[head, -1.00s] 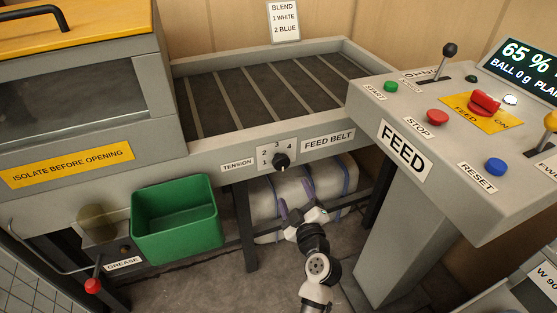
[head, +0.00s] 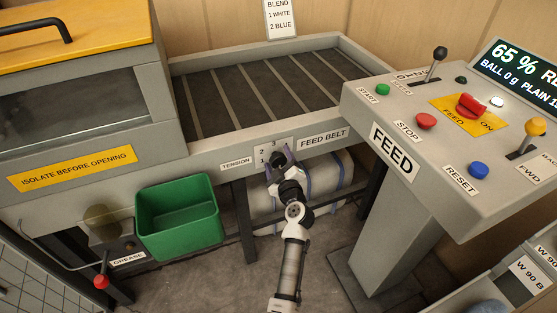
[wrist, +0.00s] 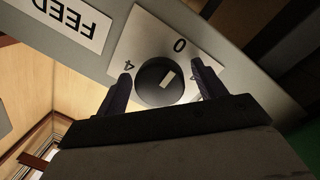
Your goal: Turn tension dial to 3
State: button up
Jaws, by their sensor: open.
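The tension dial (wrist: 160,82) is a round black knob with a pale pointer mark, on a white number plate (wrist: 150,38) showing a 0 and a 4 in the wrist view. I cannot tell which number the mark points at. My gripper (wrist: 161,88) is open, with one dark finger on each side of the knob and visible gaps between. In the head view my gripper (head: 281,161) is at the plate (head: 263,153) on the machine's front rail and hides most of the dial and the numbers to its right.
The TENSION label (head: 236,163) is left of the dial and the FEED BELT label (head: 323,138) right of it. A green bin (head: 180,240) hangs at lower left. The grey FEED console (head: 400,200) stands at right. A wrapped bale (head: 330,180) lies below the rail.

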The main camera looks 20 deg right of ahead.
jog(key=c, duration=1)
